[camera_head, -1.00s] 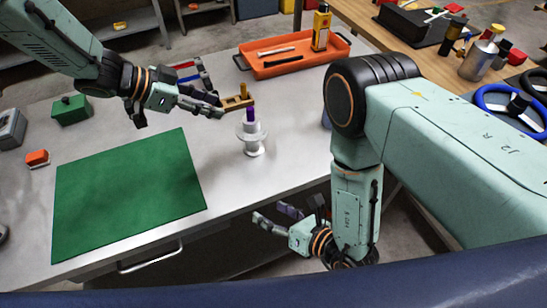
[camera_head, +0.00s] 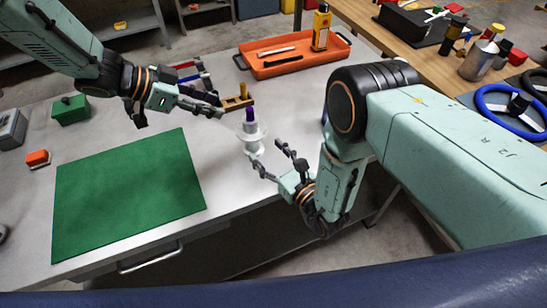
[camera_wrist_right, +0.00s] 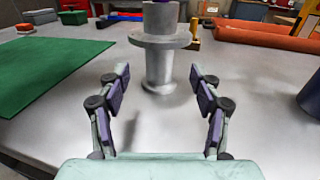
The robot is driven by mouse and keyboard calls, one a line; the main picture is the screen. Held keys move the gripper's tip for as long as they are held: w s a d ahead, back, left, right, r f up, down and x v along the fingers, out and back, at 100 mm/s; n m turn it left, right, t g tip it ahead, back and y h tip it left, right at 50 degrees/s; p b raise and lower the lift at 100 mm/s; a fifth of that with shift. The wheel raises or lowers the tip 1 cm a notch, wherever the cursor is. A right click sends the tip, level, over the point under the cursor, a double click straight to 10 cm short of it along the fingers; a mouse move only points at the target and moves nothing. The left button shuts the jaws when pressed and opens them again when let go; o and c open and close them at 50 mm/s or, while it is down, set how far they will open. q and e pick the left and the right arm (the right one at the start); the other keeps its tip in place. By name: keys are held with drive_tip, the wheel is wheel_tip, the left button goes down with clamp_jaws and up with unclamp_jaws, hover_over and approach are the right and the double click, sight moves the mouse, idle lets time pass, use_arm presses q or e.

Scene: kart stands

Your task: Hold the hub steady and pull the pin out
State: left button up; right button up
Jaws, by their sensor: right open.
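The hub (camera_head: 251,139) is a pale grey flanged spool standing upright on the metal workbench. The purple pin (camera_head: 250,115) sticks up from its top. In the right wrist view the hub (camera_wrist_right: 160,58) stands ahead between the finger lines, and only the pin's lower edge (camera_wrist_right: 160,2) shows at the top. My right gripper (camera_head: 267,156) is open and empty, just in front of the hub; its fingers (camera_wrist_right: 160,82) show apart in the wrist view. My left gripper (camera_head: 214,99) is left of the hub, fingers apart, with nothing seen between them.
A green mat (camera_head: 130,190) lies at the left of the bench. A small wooden block with a yellow peg (camera_head: 242,98) stands behind the hub. An orange tray (camera_head: 290,62) with tools is at the back. A green box (camera_head: 70,110) is at the left.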

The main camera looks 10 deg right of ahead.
sight(257, 151)
drive_tip(key=x, duration=0.6)
drive_tip(key=shift+c, duration=0.4)
clamp_jaws()
idle(0.9)
